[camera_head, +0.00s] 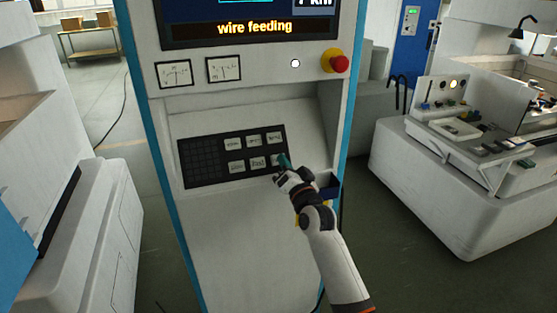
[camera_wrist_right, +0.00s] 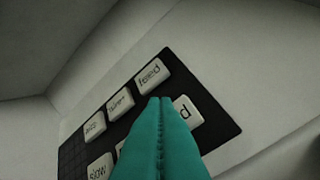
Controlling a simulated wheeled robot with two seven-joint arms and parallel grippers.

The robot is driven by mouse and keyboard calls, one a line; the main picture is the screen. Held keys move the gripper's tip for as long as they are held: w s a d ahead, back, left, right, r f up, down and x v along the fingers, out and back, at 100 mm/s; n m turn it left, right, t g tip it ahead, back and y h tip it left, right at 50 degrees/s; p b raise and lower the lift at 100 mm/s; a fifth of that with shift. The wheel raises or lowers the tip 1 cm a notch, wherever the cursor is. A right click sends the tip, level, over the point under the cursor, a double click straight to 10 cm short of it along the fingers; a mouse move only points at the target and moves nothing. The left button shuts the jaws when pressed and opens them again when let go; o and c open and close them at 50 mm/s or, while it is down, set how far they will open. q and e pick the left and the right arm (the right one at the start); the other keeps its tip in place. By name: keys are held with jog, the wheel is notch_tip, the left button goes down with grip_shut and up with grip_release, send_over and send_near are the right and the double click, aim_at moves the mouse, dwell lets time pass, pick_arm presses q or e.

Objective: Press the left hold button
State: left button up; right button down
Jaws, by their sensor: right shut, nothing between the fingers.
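The black keypad (camera_head: 205,160) on the sloped panel of the machine cabinet carries light keys in two rows. The lower middle key (camera_head: 258,163) has small lettering that I cannot read surely. The lower right key, ending in "d" in the right wrist view (camera_wrist_right: 190,111), is partly covered by my right gripper's fingers. My right gripper (camera_head: 283,160) has its teal fingers shut and empty, at the right end of the lower row. In the right wrist view its fingertips (camera_wrist_right: 160,101) overlap this key; contact cannot be told. My left gripper is out of view.
Above the keypad are two dial gauges (camera_head: 174,73), a red emergency knob (camera_head: 339,64) and a screen reading "wire feeding" (camera_head: 255,27). The upper keys include "feed" (camera_wrist_right: 152,77); "slow" (camera_wrist_right: 100,168) is in the lower row. A white machine (camera_head: 470,200) stands at right.

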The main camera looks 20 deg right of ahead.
jog(key=shift+w+f, duration=0.1)
dwell(0.6)
jog(key=shift+w+f+b, duration=0.15)
jog(key=shift+w+b, duration=0.1)
jog(key=shift+b, duration=0.05)
jog(key=shift+w+f+b, duration=0.25)
jog(key=shift+w+b, duration=0.05)
jog(key=shift+b, duration=0.05)
dwell(0.6)
jog(key=shift+r, duration=0.1)
jog(key=shift+s+r+p, duration=0.45)
jog(key=shift+s+p, duration=0.25)
jog(key=shift+p, duration=0.3)
